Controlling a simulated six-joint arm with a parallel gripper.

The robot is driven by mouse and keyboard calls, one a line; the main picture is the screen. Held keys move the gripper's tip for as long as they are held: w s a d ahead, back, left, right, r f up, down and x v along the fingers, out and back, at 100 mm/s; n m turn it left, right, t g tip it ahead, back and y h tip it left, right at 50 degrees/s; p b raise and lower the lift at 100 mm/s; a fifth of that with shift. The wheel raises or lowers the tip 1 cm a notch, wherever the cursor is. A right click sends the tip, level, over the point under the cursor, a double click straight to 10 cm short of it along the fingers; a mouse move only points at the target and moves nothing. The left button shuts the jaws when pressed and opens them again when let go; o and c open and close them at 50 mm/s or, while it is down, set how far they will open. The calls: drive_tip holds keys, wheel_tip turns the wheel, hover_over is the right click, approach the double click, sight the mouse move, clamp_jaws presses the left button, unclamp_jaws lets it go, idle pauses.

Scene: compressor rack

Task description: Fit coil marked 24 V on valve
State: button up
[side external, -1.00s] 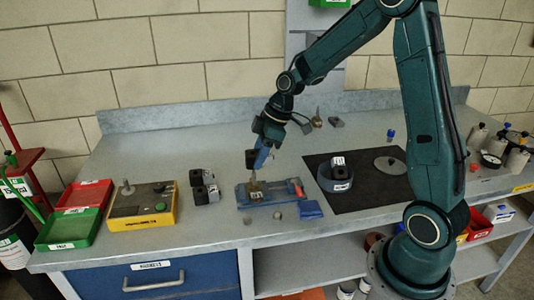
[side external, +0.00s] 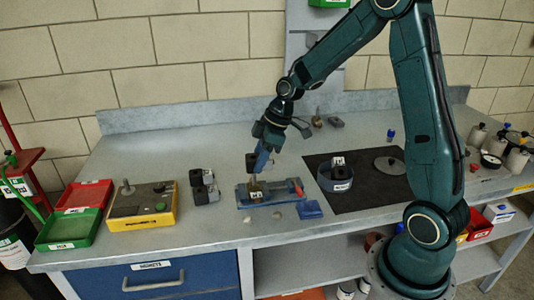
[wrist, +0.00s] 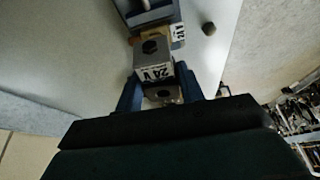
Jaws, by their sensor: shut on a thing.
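My gripper (side external: 260,163) is shut on a dark coil (side external: 251,161), held over the blue vise (side external: 279,194). The brass-coloured valve (side external: 255,186) is clamped in the vise, with a white tag on the front. The coil is above the valve's body, at about its thin upright stem; whether the stem is in the coil's bore I cannot tell. The vise end also shows beyond the coil in the wrist view.
Two dark coils (side external: 203,178) stand left of the vise; another (side external: 338,164) is in a round blue-grey dish on the black mat (side external: 375,196). A yellow box (side external: 142,218), red tray (side external: 86,184) and green tray (side external: 90,222) are further left. A blue pad (side external: 310,209) lies by the vise.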

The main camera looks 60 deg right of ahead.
drive_tip(key=shift+f, duration=0.2)
idle(0.4)
drive_tip(key=shift+f, duration=1.9)
drive_tip(key=shift+f, duration=0.4)
drive_tip(key=o, duration=1.6)
drive_tip(key=shift+r, duration=3.5)
